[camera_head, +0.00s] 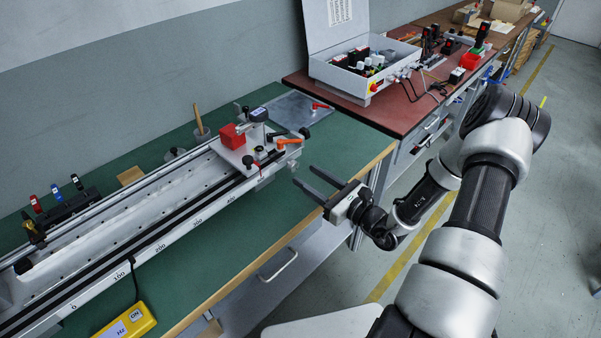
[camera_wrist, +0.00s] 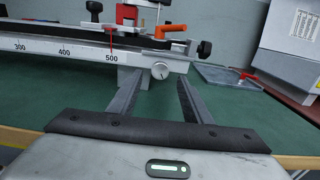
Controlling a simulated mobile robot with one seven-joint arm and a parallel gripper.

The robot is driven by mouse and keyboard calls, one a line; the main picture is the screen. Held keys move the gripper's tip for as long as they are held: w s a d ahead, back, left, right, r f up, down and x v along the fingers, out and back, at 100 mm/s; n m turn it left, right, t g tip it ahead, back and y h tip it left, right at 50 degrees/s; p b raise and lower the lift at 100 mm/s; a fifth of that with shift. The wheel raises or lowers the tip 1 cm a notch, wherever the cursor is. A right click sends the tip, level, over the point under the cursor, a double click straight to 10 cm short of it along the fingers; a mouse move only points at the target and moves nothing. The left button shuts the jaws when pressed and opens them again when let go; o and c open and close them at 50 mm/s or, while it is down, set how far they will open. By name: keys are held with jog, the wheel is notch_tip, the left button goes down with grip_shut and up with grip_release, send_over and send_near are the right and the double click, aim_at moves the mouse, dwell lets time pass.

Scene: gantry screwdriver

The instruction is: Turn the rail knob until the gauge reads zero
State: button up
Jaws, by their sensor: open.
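The rail (camera_head: 165,225) lies along the green bench, with a printed scale on its front face; the scale also shows in the wrist view (camera_wrist: 75,51). A small round white dial with a dark mark (camera_wrist: 160,71) sits at the rail's right end. Its reading is too small to tell. On the carriage near that end are several black knobs, one at the right (camera_wrist: 204,49), and an orange lever (camera_head: 288,142). I cannot tell which is the rail knob. My gripper (camera_head: 304,175) is open and empty, in front of the rail end, apart from it. In the wrist view its fingers flank the dial.
A red block (camera_head: 232,136) stands on the carriage. Behind lies a grey plate (camera_head: 290,108) with a red-handled part. A grey control box (camera_head: 365,75) stands on the red bench. A yellow device (camera_head: 127,323) is at the front left.

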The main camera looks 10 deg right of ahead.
aim_at(295, 168)
jog(key=shift+x, duration=2.05)
jog(key=c, duration=1.1)
jog(key=shift+o, duration=0.2)
